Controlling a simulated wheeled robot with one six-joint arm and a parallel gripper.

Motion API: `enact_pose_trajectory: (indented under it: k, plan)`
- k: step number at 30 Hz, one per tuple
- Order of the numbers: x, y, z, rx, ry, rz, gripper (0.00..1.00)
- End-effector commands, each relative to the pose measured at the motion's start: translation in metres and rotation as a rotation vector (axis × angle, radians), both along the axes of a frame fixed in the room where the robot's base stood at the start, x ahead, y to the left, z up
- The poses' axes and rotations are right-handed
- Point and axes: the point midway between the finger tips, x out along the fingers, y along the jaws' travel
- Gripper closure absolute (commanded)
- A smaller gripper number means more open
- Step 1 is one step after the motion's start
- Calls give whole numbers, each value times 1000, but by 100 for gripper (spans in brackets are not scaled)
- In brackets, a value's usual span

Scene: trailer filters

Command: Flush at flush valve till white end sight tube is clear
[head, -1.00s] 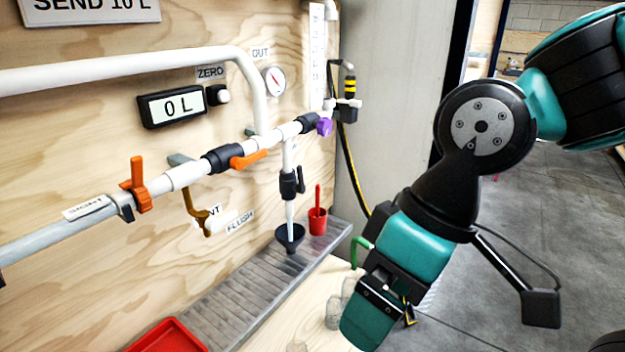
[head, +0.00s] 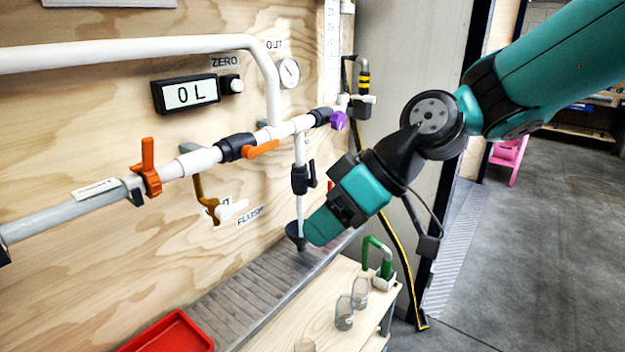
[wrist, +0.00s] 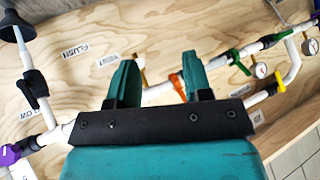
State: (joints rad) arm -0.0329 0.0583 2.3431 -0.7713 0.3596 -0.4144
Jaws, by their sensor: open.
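The flush valve (head: 304,179) is a black body with a black lever on the vertical white pipe. It also shows at the left of the wrist view (wrist: 37,90). Below it, the pipe ends in a black funnel (head: 296,236). The FLUSH label (head: 250,216) is on the plywood to its left. The grey sight tube (head: 65,218) lies at the far left; its contents cannot be told. My gripper (head: 322,226) is in front of the wall, beside the funnel in the head view. In the wrist view its two teal fingers (wrist: 160,78) are apart with nothing between them.
Orange-handled valves (head: 149,168), a purple handle (head: 338,120) and a gauge (head: 288,73) are on the pipes. The display (head: 186,94) reads 0 L. A metal drain tray (head: 255,291), a red tray (head: 172,335) and glass jars (head: 344,312) are below. Open floor is at right.

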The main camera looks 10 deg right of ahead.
Motion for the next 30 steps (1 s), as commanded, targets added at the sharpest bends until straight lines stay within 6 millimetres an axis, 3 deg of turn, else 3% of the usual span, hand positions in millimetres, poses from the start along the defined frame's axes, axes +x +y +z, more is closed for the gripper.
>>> enact_pose_trajectory:
  k: [1,4,6,10,15,18,23,30]
  plan:
    - [36,-7,-23,70,-72,-4,54]
    - [103,-27,-41,202,-277,-20,54]
    - [145,-51,-55,273,-427,-61,54]
    - [201,-108,-79,344,-676,-176,54]
    - [234,-166,-100,355,-873,-305,54]
    - [240,-180,-103,351,-918,-337,54]
    - [252,-172,-101,350,-929,-339,54]
    - [291,-139,-99,351,-928,-335,54]
